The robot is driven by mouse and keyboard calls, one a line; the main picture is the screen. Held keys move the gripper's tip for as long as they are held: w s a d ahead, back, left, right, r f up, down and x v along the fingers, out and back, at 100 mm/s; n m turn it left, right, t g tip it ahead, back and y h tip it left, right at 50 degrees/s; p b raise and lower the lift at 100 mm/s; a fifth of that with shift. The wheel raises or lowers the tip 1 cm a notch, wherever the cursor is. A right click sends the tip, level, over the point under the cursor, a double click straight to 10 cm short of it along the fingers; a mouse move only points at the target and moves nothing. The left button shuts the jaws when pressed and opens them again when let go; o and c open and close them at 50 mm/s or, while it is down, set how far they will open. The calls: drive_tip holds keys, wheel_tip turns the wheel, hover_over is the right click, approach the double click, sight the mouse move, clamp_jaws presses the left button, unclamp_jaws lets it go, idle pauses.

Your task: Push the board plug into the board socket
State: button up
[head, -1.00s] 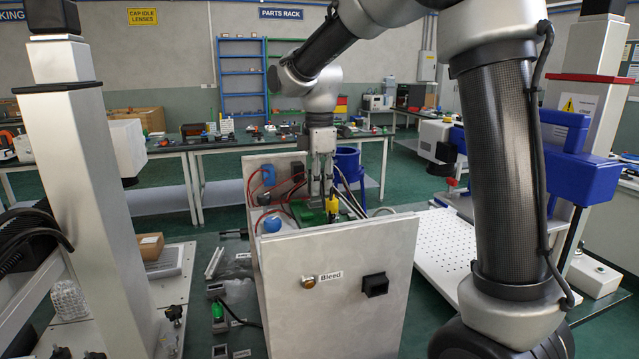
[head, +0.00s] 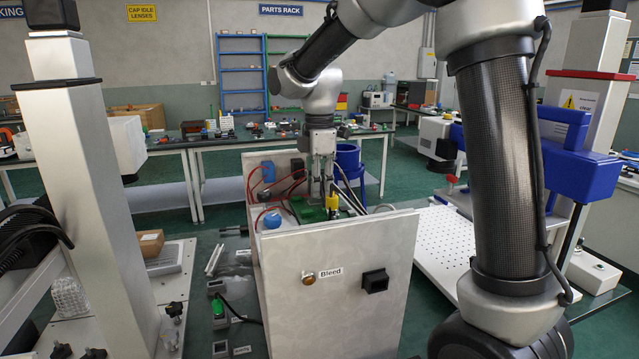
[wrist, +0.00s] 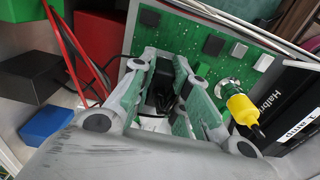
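The yellow plug (wrist: 241,108) meets a round metal socket (wrist: 229,88) on the green circuit board (wrist: 185,38); I cannot tell how deep it sits. In the head view the yellow plug (head: 332,202) shows inside the open-topped cabinet. My gripper (wrist: 163,72) points down into the cabinet, over the board, with the yellow plug to the right of its fingers. The fingers are apart, and a dark block shows between them; I see no clear grip on it. In the head view my gripper (head: 322,182) is just above and left of the plug. Its fingertips are partly hidden.
The cabinet's pale front wall (head: 340,310) stands close to the gripper. Red wires (wrist: 72,50), a black block (wrist: 40,75) and a blue block (wrist: 45,124) crowd the left. A black labelled unit (wrist: 295,108) is at the right. Black cables run near the fingers.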

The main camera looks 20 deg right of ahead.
drive_tip(key=o, duration=0.5)
drive_tip(key=shift+c, duration=0.2)
wheel_tip(320, 180, up, 12)
idle(0.4)
drive_tip(key=s+d+f+m+t, duration=0.1)
drive_tip(key=s+d+m, duration=0.4)
drive_tip(key=s, duration=0.2)
drive_tip(key=s+d+m+t, duration=0.1)
drive_tip(key=s+d+m, duration=0.4)
drive_tip(key=s, duration=0.3)
drive_tip(key=s+d+f+m+t, duration=0.2)
drive_tip(key=s+d+f+m, duration=0.2)
drive_tip(key=s+f+m, duration=0.4)
drive_tip(key=s, duration=0.3)
drive_tip(key=shift+s+d, duration=0.2)
drive_tip(key=shift+s, duration=0.05)
